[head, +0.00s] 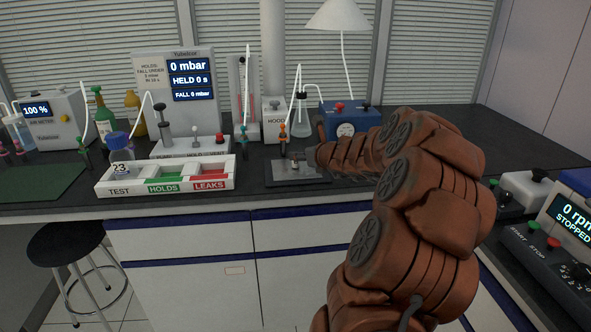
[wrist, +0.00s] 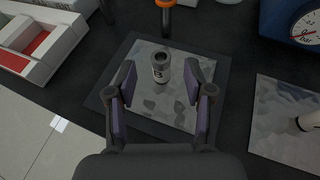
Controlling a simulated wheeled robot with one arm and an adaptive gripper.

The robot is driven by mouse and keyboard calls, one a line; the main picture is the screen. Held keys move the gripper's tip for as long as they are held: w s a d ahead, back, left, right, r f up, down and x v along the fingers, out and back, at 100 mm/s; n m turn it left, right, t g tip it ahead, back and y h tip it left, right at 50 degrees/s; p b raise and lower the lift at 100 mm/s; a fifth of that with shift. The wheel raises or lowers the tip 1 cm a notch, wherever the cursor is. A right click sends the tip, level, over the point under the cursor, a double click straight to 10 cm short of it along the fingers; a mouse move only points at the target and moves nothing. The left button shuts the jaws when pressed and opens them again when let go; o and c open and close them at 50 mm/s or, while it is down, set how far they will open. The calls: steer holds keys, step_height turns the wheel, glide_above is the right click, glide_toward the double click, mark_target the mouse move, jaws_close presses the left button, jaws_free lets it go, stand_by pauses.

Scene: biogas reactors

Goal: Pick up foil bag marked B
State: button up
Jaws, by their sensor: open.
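The foil bag marked B (wrist: 150,98) lies flat, silver and crinkled, on a dark mat (wrist: 97,101) in the wrist view. An upright grey cylindrical fitting (wrist: 161,68) with the letter B stands on it. My gripper (wrist: 160,78) is open, with one finger on each side of the fitting; I cannot tell whether they touch it. In the head view the bag (head: 296,171) shows small on the bench, partly behind my arm.
A second foil bag (wrist: 280,108) with a pale fitting lies to the right. A tray (head: 165,190) marked TEST, HOLDS and LEAKS stands left, holding a blue-capped bottle (head: 119,146). An orange-topped post (head: 282,132) and a blue gauge box (head: 350,118) stand behind.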

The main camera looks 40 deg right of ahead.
mark_target(298, 168)
steer(key=x, duration=0.3)
steer(key=shift+w+d+f, duration=0.15)
steer(key=shift+f, duration=0.15)
steer(key=shift+x, duration=0.8)
steer(key=shift+c, duration=0.2)
jaws_close()
